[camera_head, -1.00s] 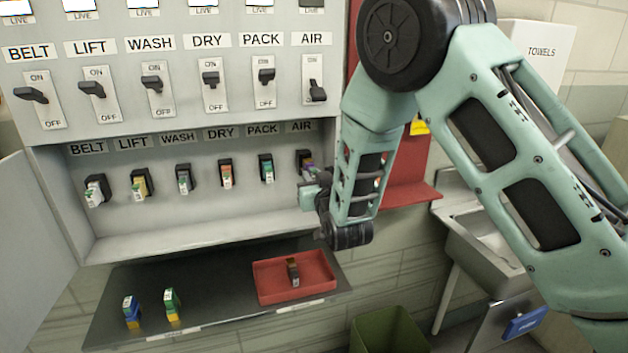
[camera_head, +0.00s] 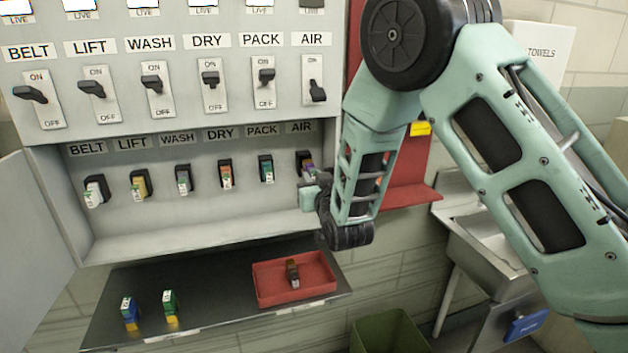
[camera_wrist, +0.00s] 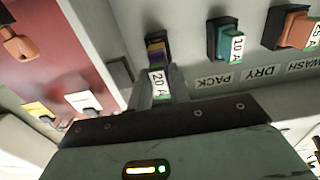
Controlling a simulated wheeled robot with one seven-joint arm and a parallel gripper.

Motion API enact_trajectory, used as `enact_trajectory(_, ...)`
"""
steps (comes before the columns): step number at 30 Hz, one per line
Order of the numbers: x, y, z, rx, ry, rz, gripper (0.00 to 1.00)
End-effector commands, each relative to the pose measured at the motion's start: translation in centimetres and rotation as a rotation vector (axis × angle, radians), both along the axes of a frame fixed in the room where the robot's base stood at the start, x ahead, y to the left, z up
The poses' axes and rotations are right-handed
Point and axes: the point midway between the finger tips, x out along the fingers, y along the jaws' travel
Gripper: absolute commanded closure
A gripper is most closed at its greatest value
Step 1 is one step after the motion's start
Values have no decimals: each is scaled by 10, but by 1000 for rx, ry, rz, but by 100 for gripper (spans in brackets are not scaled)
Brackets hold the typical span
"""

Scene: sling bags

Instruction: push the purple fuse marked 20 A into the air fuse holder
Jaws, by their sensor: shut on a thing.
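The purple fuse marked 20 A (camera_wrist: 158,82) is at the mouth of the black air fuse holder (camera_wrist: 156,42) in the wrist view. It lines up with the holder; how deep it sits I cannot tell. In the head view the air holder (camera_head: 303,157) is at the right end of the row, and a bit of the purple fuse (camera_head: 309,168) shows below it. My gripper (camera_head: 307,190) is shut on the fuse's labelled outer end, partly hiding it. In the wrist view its fingers (camera_wrist: 172,88) are close around the label.
Other holders with fuses stand to the left, the pack fuse (camera_head: 266,168) nearest. The AIR switch (camera_head: 316,92) above is down, at OFF. A shelf (camera_head: 215,322) below holds a red tray (camera_head: 320,291) with a dark fuse and two other fuses. The cabinet's right wall is close to my gripper.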

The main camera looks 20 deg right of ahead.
Motion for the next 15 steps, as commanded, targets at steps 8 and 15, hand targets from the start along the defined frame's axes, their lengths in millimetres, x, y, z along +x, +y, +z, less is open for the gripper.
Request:
enact_trajectory(8,5,0,0,0,-1,0,100)
enact_trajectory(15,10,0,0,0,-1,0,100)
